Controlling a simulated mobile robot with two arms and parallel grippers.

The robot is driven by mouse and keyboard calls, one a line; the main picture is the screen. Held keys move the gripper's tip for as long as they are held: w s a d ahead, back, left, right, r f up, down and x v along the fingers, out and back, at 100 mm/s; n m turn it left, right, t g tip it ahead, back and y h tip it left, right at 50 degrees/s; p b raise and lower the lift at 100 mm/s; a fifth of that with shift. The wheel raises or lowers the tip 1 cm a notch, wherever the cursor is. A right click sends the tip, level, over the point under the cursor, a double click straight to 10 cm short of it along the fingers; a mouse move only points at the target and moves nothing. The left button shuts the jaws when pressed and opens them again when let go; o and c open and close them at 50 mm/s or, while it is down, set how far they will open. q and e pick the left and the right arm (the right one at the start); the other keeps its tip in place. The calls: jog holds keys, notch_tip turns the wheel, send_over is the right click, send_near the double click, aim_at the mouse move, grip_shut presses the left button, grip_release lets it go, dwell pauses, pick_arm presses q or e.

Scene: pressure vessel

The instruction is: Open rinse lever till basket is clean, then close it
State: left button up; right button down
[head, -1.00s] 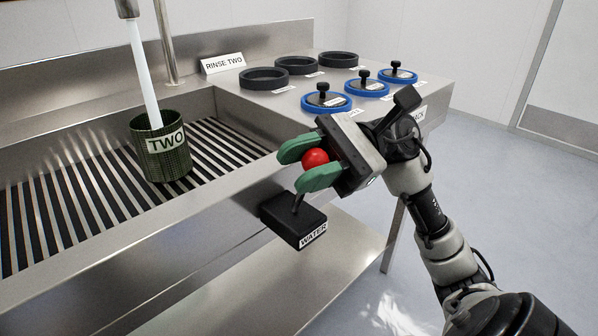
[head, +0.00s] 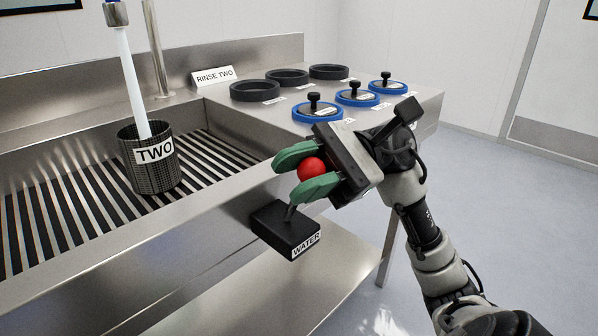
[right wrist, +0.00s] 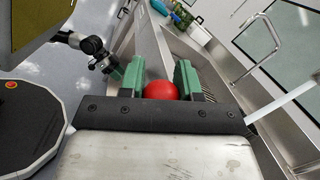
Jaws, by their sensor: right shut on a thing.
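The rinse lever rises from the black box labelled WATER (head: 287,230) on the sink's front and ends in a red ball knob (head: 311,169). My right gripper (head: 306,171) has its green fingers closed around this knob, which also shows between them in the right wrist view (right wrist: 160,90). The mesh basket labelled TWO (head: 150,172) stands upright on the sink's slatted grate and looks dark grey, with no green visible on its outside. A water stream (head: 131,85) runs from the spout into it. My left gripper (right wrist: 117,72) shows small in the right wrist view, its jaws unclear.
The steel sink (head: 60,277) has a raised front rim beside the lever. On the counter to the right are several black rings (head: 287,77) and blue-rimmed lids with black knobs (head: 317,110). A RINSE TWO sign (head: 213,77) stands behind. The floor at right is clear.

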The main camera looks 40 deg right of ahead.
jog(key=c, duration=0.8)
grip_release()
jog(key=shift+d, duration=0.55)
pick_arm(q)
jog(key=shift+w+d+r+t+h+b, duration=0.15)
jog(key=shift+w+r+t, duration=0.05)
jog(key=shift+r+t, duration=0.3)
jog(key=shift+w+d+r+t+h+b, duration=0.15)
jog(key=shift+r+t, duration=0.25)
jog(key=shift+r, duration=0.05)
pick_arm(e)
jog(key=d, duration=0.3)
jog(key=d+f, duration=0.1)
jog(key=d, duration=0.5)
jog(key=shift+s+d+f, duration=0.15)
jog(key=shift+d, duration=0.2)
